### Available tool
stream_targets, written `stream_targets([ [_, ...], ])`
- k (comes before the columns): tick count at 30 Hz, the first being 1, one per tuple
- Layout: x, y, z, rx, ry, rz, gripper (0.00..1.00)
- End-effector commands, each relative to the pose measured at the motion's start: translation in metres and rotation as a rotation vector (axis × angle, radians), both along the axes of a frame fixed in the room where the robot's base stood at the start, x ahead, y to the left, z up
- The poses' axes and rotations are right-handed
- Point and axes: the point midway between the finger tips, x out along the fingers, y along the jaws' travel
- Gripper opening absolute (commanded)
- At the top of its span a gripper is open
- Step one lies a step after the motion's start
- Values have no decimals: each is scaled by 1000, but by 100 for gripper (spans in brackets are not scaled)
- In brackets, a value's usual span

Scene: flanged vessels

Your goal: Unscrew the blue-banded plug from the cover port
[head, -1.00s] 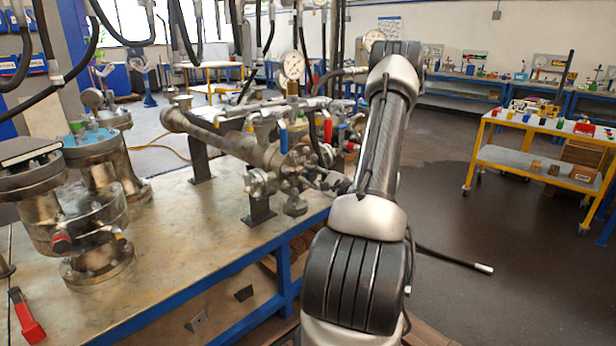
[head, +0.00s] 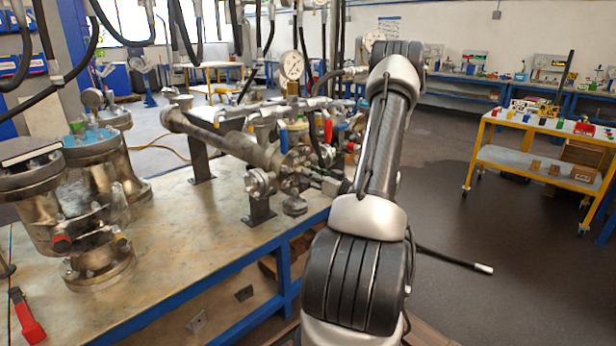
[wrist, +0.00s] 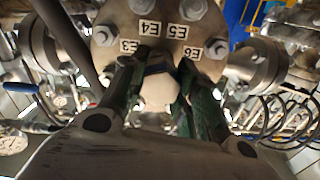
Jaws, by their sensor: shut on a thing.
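In the head view my arm crosses the middle, and my gripper and the plug cannot be made out there.
A piping assembly (head: 240,148) with valves and a gauge (head: 291,65) stands on the bench (head: 165,235). Flanged vessels (head: 95,165) and a red-handled tool (head: 27,318) are at its left. A yellow cart (head: 545,165) stands at the right, with open floor before it.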

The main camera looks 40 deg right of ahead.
Motion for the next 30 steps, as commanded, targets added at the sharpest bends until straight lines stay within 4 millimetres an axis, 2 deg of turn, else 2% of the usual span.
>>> stream_targets([
  [5, 0, 0, -1, -21, 1, 1, 0],
  [6, 0, 0, -1, -21, 1, 1, 35],
  [9, 0, 0, -1, -20, 0, 0, 54],
  [21, -5, -1, -1, -19, 1, -2, 55],
  [26, -31, -4, -1, -18, 0, -4, 55],
  [30, -63, -6, -1, -18, 1, -5, 55],
])
